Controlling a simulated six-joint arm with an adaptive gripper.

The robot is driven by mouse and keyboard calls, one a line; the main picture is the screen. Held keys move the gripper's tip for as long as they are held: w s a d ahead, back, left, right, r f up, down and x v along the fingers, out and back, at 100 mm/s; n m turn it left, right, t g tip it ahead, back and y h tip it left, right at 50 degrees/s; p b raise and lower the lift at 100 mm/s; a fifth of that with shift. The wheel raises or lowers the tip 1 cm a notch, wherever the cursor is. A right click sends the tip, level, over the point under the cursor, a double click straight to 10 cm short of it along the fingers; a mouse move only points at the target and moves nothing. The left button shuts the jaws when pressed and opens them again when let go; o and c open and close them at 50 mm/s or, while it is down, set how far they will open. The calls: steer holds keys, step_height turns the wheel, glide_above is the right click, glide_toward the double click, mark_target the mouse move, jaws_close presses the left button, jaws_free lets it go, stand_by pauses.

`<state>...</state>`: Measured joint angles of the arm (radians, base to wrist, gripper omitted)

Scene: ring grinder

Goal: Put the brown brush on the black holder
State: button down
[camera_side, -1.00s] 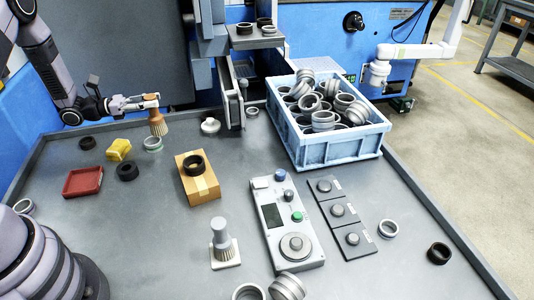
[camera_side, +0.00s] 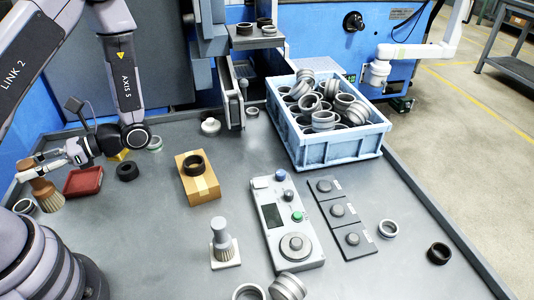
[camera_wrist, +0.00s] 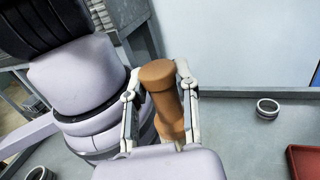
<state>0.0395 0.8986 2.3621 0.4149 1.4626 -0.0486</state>
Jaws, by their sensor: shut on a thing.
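The brown brush (camera_side: 47,197) has a brown handle and lighter bristles that point down. My gripper (camera_side: 32,171) is shut on its handle at the far left of the side view, near my arm's base. In the wrist view the brush's handle (camera_wrist: 162,92) sits between the two fingers of my gripper (camera_wrist: 159,78); the bristles are hidden there. The brush looks held above the table, slightly tilted.
A red tray (camera_side: 83,181) lies right of the brush, and a metal ring (camera_side: 24,206) is close to it.

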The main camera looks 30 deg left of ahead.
steer(key=w+a+f+m+t+y, duration=0.2)
steer(key=w+a+m+t+y, duration=0.35)
steer(key=w, duration=0.35)
steer(key=w+a+f+m+t+y, duration=0.2)
steer(key=w+a+m+t+y, duration=0.25)
steer(key=w+t, duration=0.35)
steer(key=w+a+f, duration=0.1)
steer(key=w+f, duration=0.4)
steer(key=f, duration=0.3)
steer(key=shift+f+m+g, duration=0.3)
steer(key=shift+g, duration=0.05)
steer(key=shift+s, duration=0.1)
steer(key=c, duration=0.8)
jaws_free()
steer(key=shift+f, duration=0.15)
steer(key=shift+c, duration=0.2)
